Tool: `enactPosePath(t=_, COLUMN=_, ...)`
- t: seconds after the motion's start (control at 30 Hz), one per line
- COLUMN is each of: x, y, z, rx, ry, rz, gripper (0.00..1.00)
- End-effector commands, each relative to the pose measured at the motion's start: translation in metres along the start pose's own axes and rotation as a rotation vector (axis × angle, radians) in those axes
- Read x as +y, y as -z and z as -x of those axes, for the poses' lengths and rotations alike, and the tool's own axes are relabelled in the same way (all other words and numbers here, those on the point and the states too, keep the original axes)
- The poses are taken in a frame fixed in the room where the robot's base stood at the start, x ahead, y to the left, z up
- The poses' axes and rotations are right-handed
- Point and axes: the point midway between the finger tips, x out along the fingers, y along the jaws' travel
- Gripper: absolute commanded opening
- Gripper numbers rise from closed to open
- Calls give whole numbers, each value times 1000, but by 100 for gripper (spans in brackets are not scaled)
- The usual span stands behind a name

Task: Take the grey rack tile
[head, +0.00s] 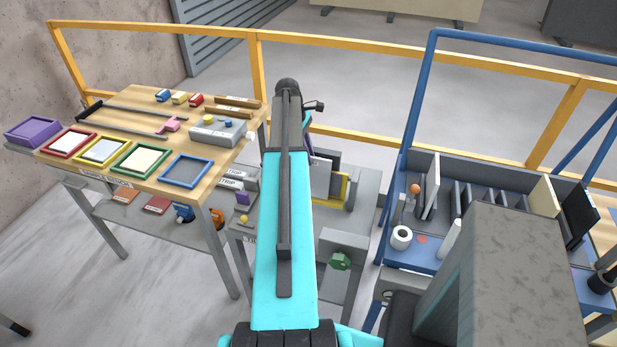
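I cannot tell which piece is the grey rack tile. Several thin grey tiles (456,199) stand upright in a grey rack (497,172) on the blue cart at the right. A light grey panel (320,178) also stands upright beside a yellow-edged one (344,188) on the grey cart in the middle, partly hidden by my arm. My turquoise arm stretches up through the middle of the picture. My gripper does not show; the arm hides whatever is beyond its far end.
A wooden table (225,170) at the left holds coloured trays, small blocks and tools. The blue cart (430,255) also carries a white roll (401,238) and a cream tile (543,202). A yellow railing (350,47) runs behind. Open floor lies at the lower left.

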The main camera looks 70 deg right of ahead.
Motion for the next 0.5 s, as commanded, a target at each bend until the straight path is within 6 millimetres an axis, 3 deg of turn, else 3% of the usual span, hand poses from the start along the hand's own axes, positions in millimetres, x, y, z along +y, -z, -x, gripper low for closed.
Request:
enactPosePath(t=0.33, x=0, y=0, z=-1, rx=0, ry=0, rz=0, gripper=18)
enactPosePath(t=0.47, x=0, y=0, z=-1, rx=0, ry=0, rz=-1, gripper=0)
enactPosePath(t=0.5, x=0, y=0, z=-1, rx=0, ry=0, rz=-1, gripper=0)
